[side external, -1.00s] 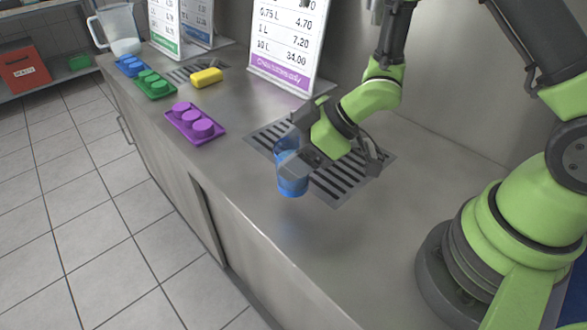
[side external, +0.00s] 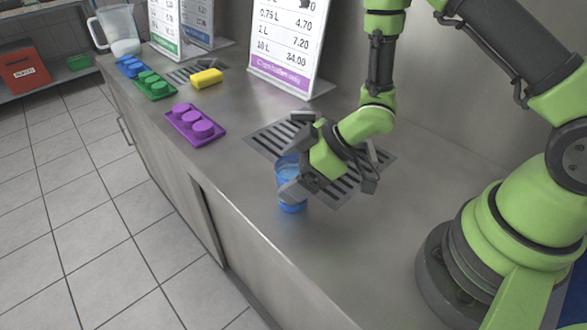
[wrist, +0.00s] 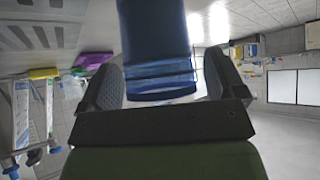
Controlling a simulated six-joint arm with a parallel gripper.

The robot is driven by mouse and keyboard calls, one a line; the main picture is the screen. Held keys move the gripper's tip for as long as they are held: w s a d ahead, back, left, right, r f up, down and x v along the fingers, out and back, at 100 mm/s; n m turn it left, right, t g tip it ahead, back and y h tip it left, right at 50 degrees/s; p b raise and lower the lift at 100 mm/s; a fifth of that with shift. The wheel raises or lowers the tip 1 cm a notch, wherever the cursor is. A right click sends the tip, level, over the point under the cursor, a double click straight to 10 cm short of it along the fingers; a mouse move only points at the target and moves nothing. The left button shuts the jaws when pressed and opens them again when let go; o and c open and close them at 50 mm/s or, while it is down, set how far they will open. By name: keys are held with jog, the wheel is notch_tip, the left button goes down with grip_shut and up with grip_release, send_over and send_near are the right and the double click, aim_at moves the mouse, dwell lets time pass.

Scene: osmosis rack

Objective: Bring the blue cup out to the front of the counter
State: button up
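The blue cup (side external: 286,172) is see-through and stands upright on the steel counter, at the front edge of the drain grille. My gripper (side external: 304,158) is around the cup from the side, with a finger hiding part of its middle. In the wrist view the cup (wrist: 155,42) is between my two spread fingers. A gap shows between the cup and the right finger; the left finger is close beside it. The gripper looks open.
The counter (side external: 300,265) is bare in front of the cup, ending at its front edge. A purple tray (side external: 196,125) with several round pieces is to the left. A yellow block (side external: 206,78) and a price sign (side external: 290,45) stand farther back.

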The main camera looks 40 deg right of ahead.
jog(key=shift+r, duration=0.15)
jog(key=s+d+r+m+t+h, duration=0.1)
jog(key=s+d+r+m+h, duration=0.1)
jog(key=d+r+m+h, duration=0.5)
jog(key=s+d+r+t, duration=0.1)
jog(key=s+d+r, duration=0.25)
jog(key=r, duration=0.85)
jog(key=s+a+r+m+y, duration=0.1)
jog(key=s+a+r+m, duration=0.1)
jog(key=s, duration=0.3)
jog(key=s+a+r+m+g+y, duration=0.1)
jog(key=s+a+r+m, duration=0.1)
jog(key=s+r+m, duration=0.2)
jog(key=shift+s+a+r+y, duration=0.15)
jog(key=shift+s+y, duration=0.15)
jog(key=shift+s, duration=0.8)
